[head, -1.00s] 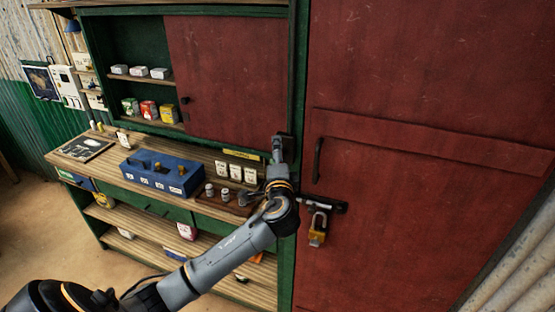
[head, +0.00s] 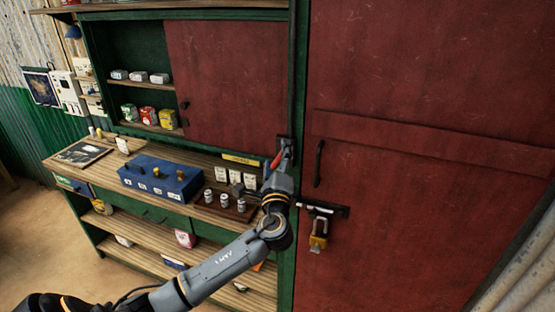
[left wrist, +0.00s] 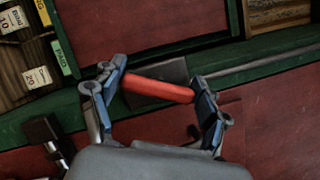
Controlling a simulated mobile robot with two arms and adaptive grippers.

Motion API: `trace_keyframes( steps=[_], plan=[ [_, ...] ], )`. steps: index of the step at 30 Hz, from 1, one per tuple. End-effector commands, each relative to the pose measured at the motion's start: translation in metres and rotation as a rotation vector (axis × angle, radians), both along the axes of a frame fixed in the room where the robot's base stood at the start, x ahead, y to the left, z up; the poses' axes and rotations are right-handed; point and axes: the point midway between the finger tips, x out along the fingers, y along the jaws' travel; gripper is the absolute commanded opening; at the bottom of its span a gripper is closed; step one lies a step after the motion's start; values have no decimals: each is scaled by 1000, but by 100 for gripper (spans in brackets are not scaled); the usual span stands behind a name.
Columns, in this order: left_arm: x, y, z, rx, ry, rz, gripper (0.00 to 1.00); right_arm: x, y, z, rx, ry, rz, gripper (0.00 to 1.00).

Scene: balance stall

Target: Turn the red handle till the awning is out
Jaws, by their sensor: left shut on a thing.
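The red handle (head: 276,160) shows as a small red piece at the green post beside the red door. In the left wrist view the red handle (left wrist: 158,89) is a short bar lying across between the two fingers. A dark mount is behind it. My left gripper (head: 284,156) is shut on the handle, with a finger pad at each end of the bar. My right gripper is not in view. The awning is not in view.
A wooden counter (head: 90,135) to the left carries a blue box (head: 160,177), small metal weights (head: 224,200) and price cards. A red door (head: 420,90) with a yellow padlock (head: 319,236) stands close on the right.

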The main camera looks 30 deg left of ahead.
Motion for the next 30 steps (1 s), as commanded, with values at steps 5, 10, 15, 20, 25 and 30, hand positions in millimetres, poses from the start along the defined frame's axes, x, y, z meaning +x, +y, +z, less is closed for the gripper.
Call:
trace_keyframes(
  steps=[5,10,15,20,25,30],
  plan=[
    [0,0,-1,10,5,2,43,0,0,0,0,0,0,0],
    [0,1,-1,10,5,3,43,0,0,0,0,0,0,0],
    [0,1,0,9,3,2,98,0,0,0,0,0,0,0],
    [0,0,0,8,2,1,98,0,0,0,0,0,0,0],
    [0,0,0,7,1,1,98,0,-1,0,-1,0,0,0],
    [-9,-6,-3,6,3,-1,98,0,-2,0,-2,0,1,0]
  ],
)
